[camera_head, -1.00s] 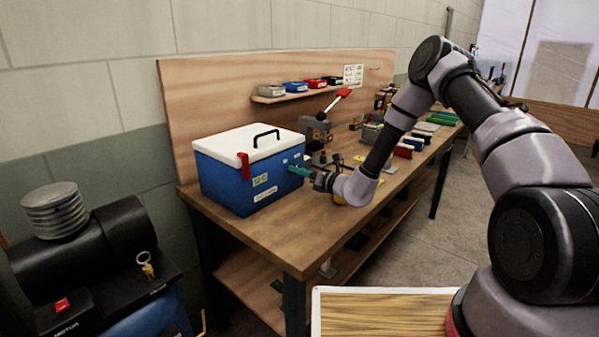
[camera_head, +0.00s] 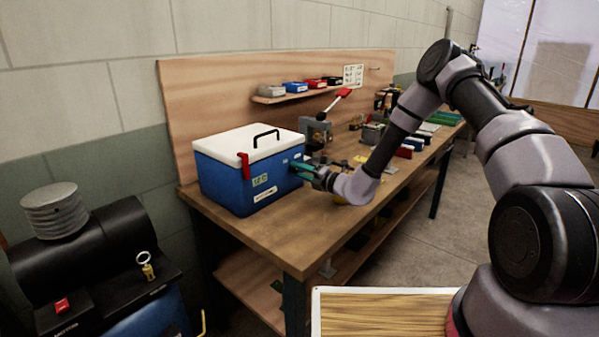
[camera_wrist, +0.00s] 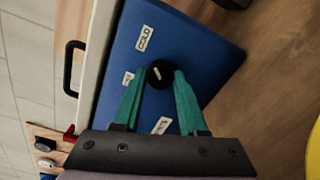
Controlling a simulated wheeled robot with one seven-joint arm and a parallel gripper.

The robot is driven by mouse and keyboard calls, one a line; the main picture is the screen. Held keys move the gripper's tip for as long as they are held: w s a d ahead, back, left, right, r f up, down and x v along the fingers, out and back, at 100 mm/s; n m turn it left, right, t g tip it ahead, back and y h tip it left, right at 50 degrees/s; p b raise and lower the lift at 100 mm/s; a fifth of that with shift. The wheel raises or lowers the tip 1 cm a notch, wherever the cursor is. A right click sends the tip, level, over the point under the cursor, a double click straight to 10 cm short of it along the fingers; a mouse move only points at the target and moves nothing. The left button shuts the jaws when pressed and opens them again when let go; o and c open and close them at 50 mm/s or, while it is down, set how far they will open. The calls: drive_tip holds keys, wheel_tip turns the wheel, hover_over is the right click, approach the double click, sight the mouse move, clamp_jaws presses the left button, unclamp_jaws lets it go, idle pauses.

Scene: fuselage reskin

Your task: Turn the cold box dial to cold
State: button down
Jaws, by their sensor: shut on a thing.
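The cold box (camera_head: 240,185) is blue with a white lid and stands on the near left end of the workbench. Its round black dial (camera_wrist: 160,74) is on a blue side face, with a short pale mark on it. A label reading COLD (camera_wrist: 144,38) is beyond the dial in the wrist view; two other labels, too small to read, are to its left and below it. My gripper (camera_wrist: 162,76) has its green fingers on either side of the dial, shut on it. In the head view my gripper (camera_head: 293,168) is at the box's right side, and the dial is hidden there.
The wooden workbench (camera_head: 265,237) has a clear strip in front of the box. A vise with a red-ended lever (camera_head: 318,131) stands behind my gripper. Several tools and bins lie farther along the bench. A black tank with a motor (camera_head: 95,243) is at the left.

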drive_tip(key=shift+f+m, duration=0.15)
drive_tip(key=shift+m, duration=0.15)
drive_tip(key=shift+c, duration=2.2)
unclamp_jaws()
drive_tip(key=shift+d, duration=0.1)
drive_tip(key=v, duration=1)
drive_tip(key=shift+s+d, duration=0.25)
